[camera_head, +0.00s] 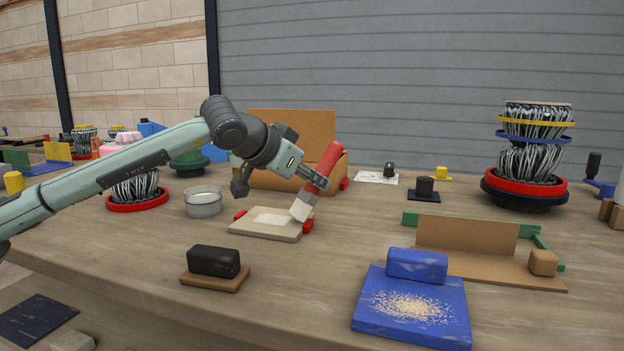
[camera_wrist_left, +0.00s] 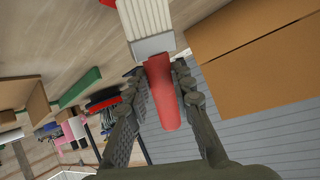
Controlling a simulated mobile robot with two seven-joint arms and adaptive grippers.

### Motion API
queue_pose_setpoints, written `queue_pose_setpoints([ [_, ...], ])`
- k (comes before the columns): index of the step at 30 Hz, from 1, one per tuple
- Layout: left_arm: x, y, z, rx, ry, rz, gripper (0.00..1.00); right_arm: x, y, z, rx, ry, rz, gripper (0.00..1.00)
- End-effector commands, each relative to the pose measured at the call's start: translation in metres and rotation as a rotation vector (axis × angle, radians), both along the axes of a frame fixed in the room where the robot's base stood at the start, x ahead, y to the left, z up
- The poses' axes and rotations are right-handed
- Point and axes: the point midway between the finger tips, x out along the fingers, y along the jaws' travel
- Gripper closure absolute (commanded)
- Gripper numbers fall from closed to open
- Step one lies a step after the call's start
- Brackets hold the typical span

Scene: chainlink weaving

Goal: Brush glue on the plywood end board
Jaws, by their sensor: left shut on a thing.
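My left gripper (camera_head: 307,179) is shut on the red handle of a brush (camera_head: 325,160). The brush is tilted, with its pale bristle head (camera_head: 300,209) down at the right part of the plywood end board (camera_head: 285,234); I cannot tell whether it touches. The board lies flat on the bench, with a pale patch on its top and red clamp-like pieces at its edges. The left wrist view shows the red handle (camera_wrist_left: 162,90) between the two fingers, with the metal band and bristles beyond it. A glass jar of whitish glue (camera_head: 203,203) stands left of the board. My right gripper is out of view.
A cardboard box (camera_head: 290,123) stands behind the board. A black block on a wooden base (camera_head: 213,262) is in front. A blue board with sawdust (camera_head: 380,318) lies front right. A wire-woven drum in red and black rings (camera_head: 525,190) stands far right.

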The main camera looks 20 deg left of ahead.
Motion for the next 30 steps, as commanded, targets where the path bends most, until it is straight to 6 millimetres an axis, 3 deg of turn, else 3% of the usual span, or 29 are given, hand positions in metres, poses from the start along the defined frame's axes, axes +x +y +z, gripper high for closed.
queue_pose_setpoints([
  [12, 0.0, 0.0, 0.047, 0.0, -0.003, 0.0, 1.0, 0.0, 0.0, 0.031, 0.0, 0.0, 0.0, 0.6],
  [18, 0.0, 0.0, 0.063, -0.001, -0.002, 0.0, 1.0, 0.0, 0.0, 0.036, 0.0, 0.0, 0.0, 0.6],
  [30, 0.0, 0.0, 0.065, -0.001, -0.002, 0.0, 1.0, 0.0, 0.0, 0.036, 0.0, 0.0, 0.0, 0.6],
])
